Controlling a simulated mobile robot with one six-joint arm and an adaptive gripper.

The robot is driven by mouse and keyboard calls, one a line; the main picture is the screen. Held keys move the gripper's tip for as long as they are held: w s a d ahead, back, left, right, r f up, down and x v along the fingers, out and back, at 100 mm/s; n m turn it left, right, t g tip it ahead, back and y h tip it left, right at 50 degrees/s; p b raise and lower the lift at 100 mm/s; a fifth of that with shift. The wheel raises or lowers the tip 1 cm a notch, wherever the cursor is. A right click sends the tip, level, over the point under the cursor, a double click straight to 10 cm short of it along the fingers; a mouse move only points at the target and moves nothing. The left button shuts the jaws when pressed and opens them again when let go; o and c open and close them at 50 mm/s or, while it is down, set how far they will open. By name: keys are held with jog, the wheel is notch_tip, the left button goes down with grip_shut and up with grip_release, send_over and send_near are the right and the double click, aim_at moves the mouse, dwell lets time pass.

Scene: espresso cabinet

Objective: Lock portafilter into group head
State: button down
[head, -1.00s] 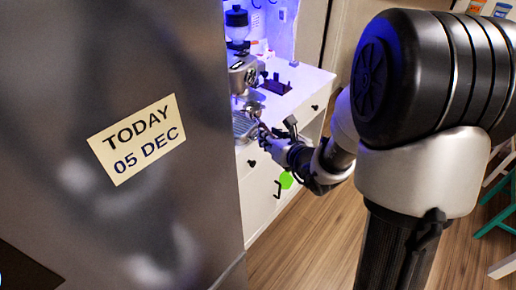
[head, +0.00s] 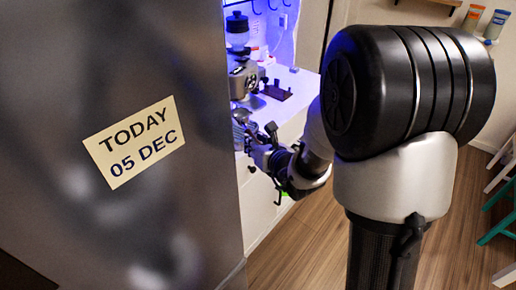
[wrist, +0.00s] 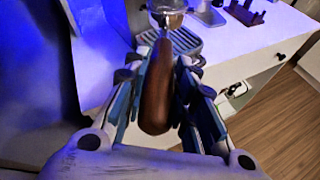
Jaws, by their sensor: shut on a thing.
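The portafilter shows in the wrist view, with a brown wooden handle (wrist: 156,95) and a round metal basket end (wrist: 168,12) pointing away from me. My gripper (wrist: 168,62) is shut on the handle, with a finger on each side. In the head view my gripper (head: 258,143) is at the front of the espresso machine (head: 241,84), whose left part is hidden behind the grey panel. The group head cannot be made out clearly, so I cannot tell whether the basket touches it.
A slotted drip tray (wrist: 187,41) lies beneath the basket end in the wrist view. A dark stand (head: 276,92) is on the white counter (head: 303,84). A large grey panel (head: 120,220) fills the left of the head view. Wooden floor (head: 300,250) is open at right.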

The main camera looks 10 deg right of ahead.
aim_at(247, 127)
jog(key=shift+w+a+r+b, duration=0.1)
jog(key=shift+w+a+b, duration=0.05)
jog(key=shift+w, duration=1.25)
jog(key=shift+w+a+f+b, duration=0.1)
jog(key=shift+w+b, duration=0.05)
jog(key=shift+w, duration=1.3)
jog(key=shift+w+a+r+b, duration=0.1)
jog(key=shift+w+a+b, duration=0.05)
jog(key=shift+w, duration=1.25)
jog(key=shift+r, duration=0.75)
jog(key=shift+r+p, duration=0.3)
jog(key=shift+r, duration=0.7)
jog(key=shift+d+p, duration=0.2)
jog(key=shift+p, duration=0.35)
